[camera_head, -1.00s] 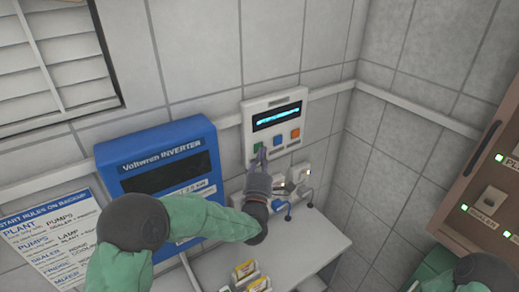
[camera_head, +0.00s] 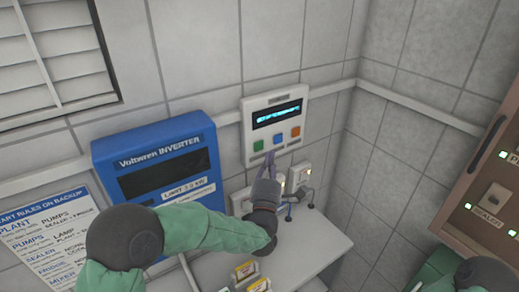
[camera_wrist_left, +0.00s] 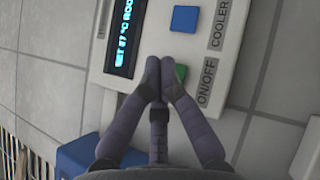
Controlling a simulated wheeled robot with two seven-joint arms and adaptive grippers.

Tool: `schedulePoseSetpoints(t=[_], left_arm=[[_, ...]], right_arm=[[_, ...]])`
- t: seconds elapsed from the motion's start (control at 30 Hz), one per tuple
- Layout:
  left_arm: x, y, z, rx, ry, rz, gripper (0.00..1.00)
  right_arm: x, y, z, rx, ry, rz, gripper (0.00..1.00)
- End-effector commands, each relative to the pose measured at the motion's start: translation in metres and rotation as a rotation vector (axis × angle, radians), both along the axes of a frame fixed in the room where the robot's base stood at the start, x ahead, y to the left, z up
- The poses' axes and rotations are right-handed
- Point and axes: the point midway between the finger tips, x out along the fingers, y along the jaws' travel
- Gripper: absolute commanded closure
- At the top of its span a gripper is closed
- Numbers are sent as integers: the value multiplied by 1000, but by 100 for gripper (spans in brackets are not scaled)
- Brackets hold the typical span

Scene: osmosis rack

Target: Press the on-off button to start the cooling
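The white cooler panel (camera_head: 248,112) is on the tiled wall with a lit display (camera_head: 277,113). Under it sit a green button (camera_head: 258,146), a blue button (camera_head: 277,139) and an orange button (camera_head: 295,132). In the left wrist view the green button (camera_wrist_left: 181,73) is labelled ON/OFF and the blue button (camera_wrist_left: 185,18) is near the word COOLER. My left gripper (camera_head: 269,156) is just below and right of the green button; its fingertips (camera_wrist_left: 160,68) are together, with nothing seen between them. Contact with the panel cannot be told. My right gripper is out of view.
A blue inverter box (camera_head: 110,155) hangs left of the panel, beside a rules sheet (camera_head: 50,245). Sockets with plugs (camera_head: 300,176) are below the panel. A white counter (camera_head: 300,245) carries small yellow boxes (camera_head: 246,270). A brown switch cabinet (camera_head: 478,195) is at right.

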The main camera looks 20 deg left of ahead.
Motion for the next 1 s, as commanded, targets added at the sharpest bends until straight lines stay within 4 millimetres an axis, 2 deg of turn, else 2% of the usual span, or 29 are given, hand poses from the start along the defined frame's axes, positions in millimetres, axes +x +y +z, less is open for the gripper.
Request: schedulePoseSetpoints(t=[0.3,1.0], left_arm=[[-14,-19,0,0,-1,0,100],[-18,-24,0,0,-1,-2,100]], right_arm=[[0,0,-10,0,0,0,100],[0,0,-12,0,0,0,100]])
